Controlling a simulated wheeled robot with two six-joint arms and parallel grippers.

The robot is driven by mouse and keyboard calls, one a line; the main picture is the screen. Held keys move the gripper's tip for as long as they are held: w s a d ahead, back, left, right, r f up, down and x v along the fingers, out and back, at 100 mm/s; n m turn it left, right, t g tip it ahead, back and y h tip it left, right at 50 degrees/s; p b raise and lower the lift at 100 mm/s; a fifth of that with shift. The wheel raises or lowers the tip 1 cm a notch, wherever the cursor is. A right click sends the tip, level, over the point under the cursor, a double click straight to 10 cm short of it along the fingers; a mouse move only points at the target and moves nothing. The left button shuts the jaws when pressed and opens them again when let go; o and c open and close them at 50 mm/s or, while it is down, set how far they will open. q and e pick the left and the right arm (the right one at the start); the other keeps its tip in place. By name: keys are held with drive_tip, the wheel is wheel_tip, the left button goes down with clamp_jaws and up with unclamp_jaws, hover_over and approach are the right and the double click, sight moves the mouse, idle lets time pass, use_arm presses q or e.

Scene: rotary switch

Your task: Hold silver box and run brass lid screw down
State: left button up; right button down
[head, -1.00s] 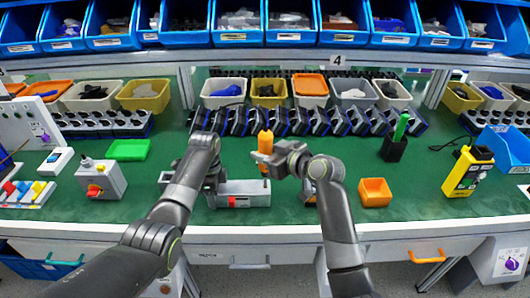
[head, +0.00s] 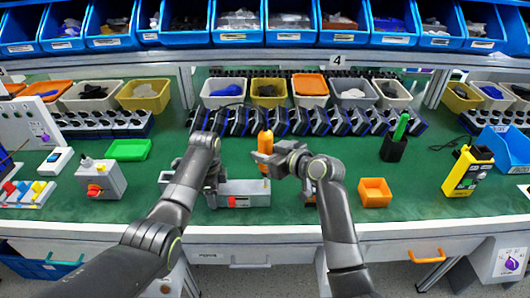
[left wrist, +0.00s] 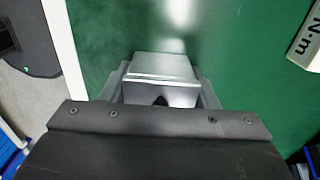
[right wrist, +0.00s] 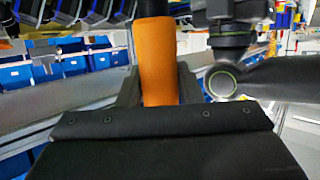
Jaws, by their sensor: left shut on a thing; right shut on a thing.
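The silver box (head: 248,188) sits on the green bench top, with a small red patch on its front. My left gripper (head: 212,188) is shut on its left end; in the left wrist view the silver metal (left wrist: 165,68) fills the space between the jaws. My right gripper (head: 276,160) is shut on an orange driver handle (head: 265,142), which stands about upright over the right part of the box. The handle also shows between the jaws in the right wrist view (right wrist: 158,60). The brass lid screw and the driver's tip cannot be made out.
An orange open bin (head: 375,192) stands to the right of the right arm. A grey box with a red knob (head: 98,180) and a green tray (head: 128,149) are at left. A black holder (head: 394,148) and a yellow device (head: 466,172) are at right. Dark racks line the back.

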sight(271, 141)
use_arm(q)
drive_tip(key=shift+r, duration=0.1)
use_arm(e)
drive_tip(key=shift+f, duration=0.15)
drive_tip(key=shift+r, duration=2.45)
use_arm(q)
drive_tip(key=o, duration=1.5)
